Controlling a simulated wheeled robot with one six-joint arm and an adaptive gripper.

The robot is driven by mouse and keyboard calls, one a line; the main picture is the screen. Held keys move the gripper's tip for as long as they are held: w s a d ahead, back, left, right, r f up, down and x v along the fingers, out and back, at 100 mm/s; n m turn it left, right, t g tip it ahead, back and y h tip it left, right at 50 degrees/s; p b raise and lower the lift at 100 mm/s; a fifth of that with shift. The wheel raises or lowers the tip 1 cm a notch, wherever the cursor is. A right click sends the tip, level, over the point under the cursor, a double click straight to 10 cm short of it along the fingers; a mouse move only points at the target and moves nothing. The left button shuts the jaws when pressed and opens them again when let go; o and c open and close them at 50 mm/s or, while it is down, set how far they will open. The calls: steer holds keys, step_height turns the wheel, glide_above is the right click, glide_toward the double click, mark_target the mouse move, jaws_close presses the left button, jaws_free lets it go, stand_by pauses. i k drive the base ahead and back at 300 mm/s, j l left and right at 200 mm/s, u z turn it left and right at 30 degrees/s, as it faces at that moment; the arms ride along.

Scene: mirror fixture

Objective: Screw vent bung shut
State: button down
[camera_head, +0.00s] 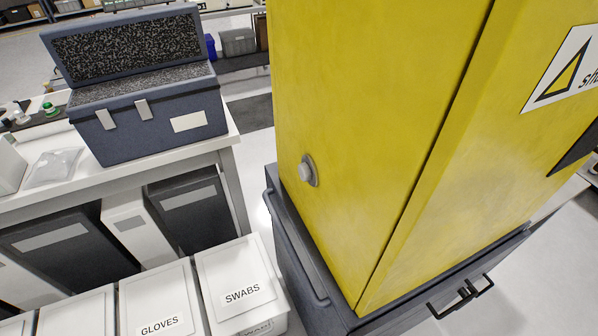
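A small round grey vent bung (305,172) sits low on the left side face of a tall yellow cabinet (370,110). A grey round collar shows around its right edge. I cannot tell from here how far the bung is screwed in. My gripper is not in view.
The yellow cabinet stands on a dark blue-grey base unit (290,262) with black handles. At left, a white bench (50,195) holds an open foam-lined blue case (150,125). White bins labelled GLOVES (150,290) and SWABS (225,265) stand below. Grey floor shows behind.

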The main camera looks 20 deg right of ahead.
mark_target(305, 174)
steer(key=i+j, duration=0.1)
steer(key=j, duration=0.5)
steer(key=i+j, duration=0.1)
steer(key=j, duration=0.5)
steer(key=z, duration=0.05)
